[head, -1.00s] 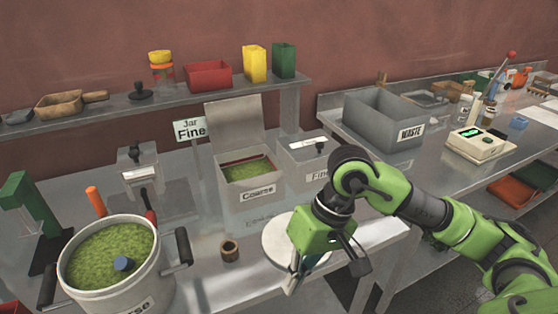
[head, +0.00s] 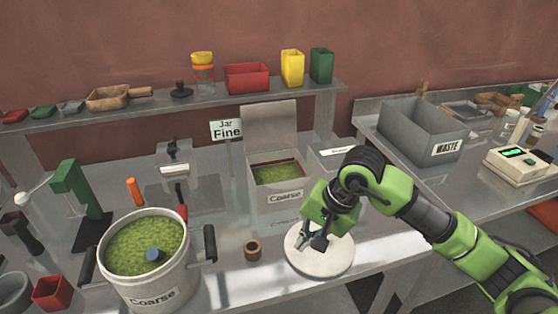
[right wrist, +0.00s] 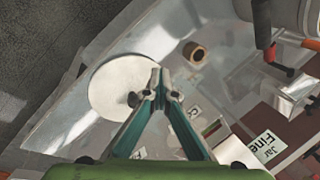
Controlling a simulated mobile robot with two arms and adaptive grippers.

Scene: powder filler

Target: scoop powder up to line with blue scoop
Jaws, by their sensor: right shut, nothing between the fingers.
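A white pot labelled Coarse (head: 160,293) stands at the front left in the head view, filled with green powder (head: 130,243). A short blue piece (head: 155,255) sticks up from the powder; I cannot tell whether it is the blue scoop's handle. My right gripper (head: 310,243) is over a white round plate (head: 318,262), shut and empty. In the right wrist view its fingertips (right wrist: 157,82) meet in front of the plate (right wrist: 112,86). A small dark shape beside them is unclear. My left gripper is not in view.
A brown ring (head: 252,250) stands between pot and plate. An open Coarse bin (head: 275,197) and a Jar Fine sign (head: 226,129) are behind. My right arm partly hides another bin. A green stand (head: 78,200) is at left. A grey WASTE bin (head: 420,135) stands at right.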

